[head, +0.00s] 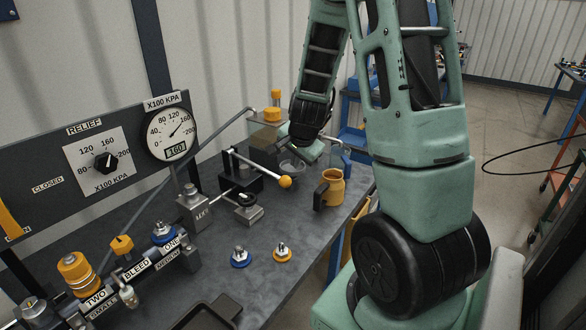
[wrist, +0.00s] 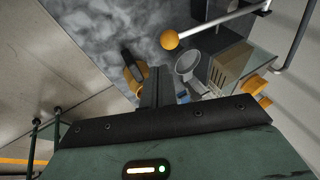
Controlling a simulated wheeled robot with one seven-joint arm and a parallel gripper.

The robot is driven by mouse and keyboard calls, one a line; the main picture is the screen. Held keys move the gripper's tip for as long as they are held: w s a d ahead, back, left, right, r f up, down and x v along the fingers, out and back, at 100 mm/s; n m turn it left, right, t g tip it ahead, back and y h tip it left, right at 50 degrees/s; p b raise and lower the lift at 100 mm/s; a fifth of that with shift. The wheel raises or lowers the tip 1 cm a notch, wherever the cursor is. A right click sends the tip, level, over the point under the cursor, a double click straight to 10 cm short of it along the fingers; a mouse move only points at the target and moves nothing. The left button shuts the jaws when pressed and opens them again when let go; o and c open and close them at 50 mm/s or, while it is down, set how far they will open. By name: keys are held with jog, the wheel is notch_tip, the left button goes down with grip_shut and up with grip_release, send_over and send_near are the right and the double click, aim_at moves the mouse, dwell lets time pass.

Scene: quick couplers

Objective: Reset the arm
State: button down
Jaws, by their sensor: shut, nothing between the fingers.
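My arm reaches over the far end of the dark workbench (head: 285,300) in the head view, bent at the elbow with its wrist low. My gripper (wrist: 166,72) is shut and empty in the wrist view, pointing down above the bench. In the head view its fingers are mostly hidden around the clear cup. A yellow mug (head: 331,188) with a dark handle stands on the bench just right of the gripper; it also shows beside the fingers in the wrist view (wrist: 134,72). A clear cup (head: 292,167) stands close to the gripper.
A lever with a yellow ball (head: 285,182) sticks out near the gripper. A gauge (head: 171,130) and relief dial (head: 107,162) stand at the back left. A black tray (head: 208,315) lies in front.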

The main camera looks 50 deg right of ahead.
jog(key=shift+p+v, duration=0.3)
jog(key=shift+v, duration=1.25)
jog(key=shift+s, duration=0.15)
